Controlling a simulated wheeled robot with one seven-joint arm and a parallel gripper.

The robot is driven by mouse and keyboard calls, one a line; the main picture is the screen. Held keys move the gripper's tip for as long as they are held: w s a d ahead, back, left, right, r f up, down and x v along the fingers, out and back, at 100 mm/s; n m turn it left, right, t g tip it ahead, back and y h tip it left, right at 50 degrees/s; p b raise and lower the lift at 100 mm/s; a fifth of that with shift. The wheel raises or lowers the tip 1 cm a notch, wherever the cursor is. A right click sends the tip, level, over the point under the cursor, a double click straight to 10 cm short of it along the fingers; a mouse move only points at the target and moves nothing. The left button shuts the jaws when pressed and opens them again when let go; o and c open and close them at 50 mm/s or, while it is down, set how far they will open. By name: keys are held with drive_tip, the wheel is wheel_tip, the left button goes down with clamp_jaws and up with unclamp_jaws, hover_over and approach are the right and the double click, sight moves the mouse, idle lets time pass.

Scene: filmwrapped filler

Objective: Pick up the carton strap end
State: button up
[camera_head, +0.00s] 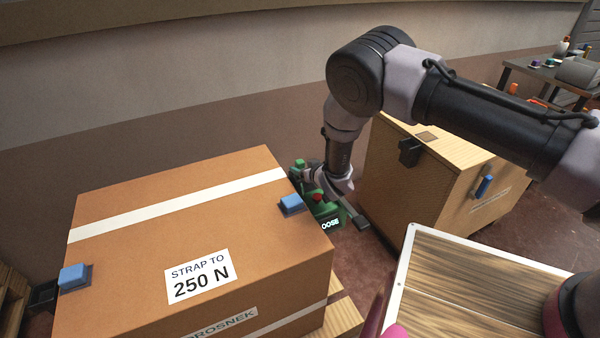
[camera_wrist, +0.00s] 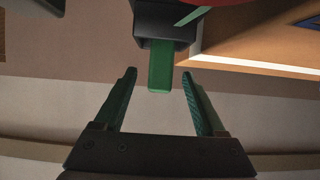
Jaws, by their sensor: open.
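The strap end is a short green tab (camera_wrist: 160,68) hanging from a black housing (camera_wrist: 165,25) in the wrist view. My gripper (camera_wrist: 158,80) is open, with one finger on each side of the tab's free end. There is a gap on both sides, and neither finger visibly touches it. In the head view, a green device (camera_head: 322,208) with a red button and a partly hidden label stands at the right side of the brown carton (camera_head: 120,265). My wrist is beside it. The strap end cannot be made out there.
Blue clips (camera_head: 291,204) sit on the carton's edges. A wooden crate (camera_head: 400,185) stands behind my wrist at the right. A white-edged wooden board (camera_head: 470,290) is at the front right. In the wrist view, the carton's edge (camera_wrist: 250,55) is close beside the right finger.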

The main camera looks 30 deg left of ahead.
drive_tip(key=shift+w+a+f, duration=0.2)
drive_tip(key=shift+w+a, duration=0.05)
drive_tip(key=shift+a, duration=0.1)
clamp_jaws()
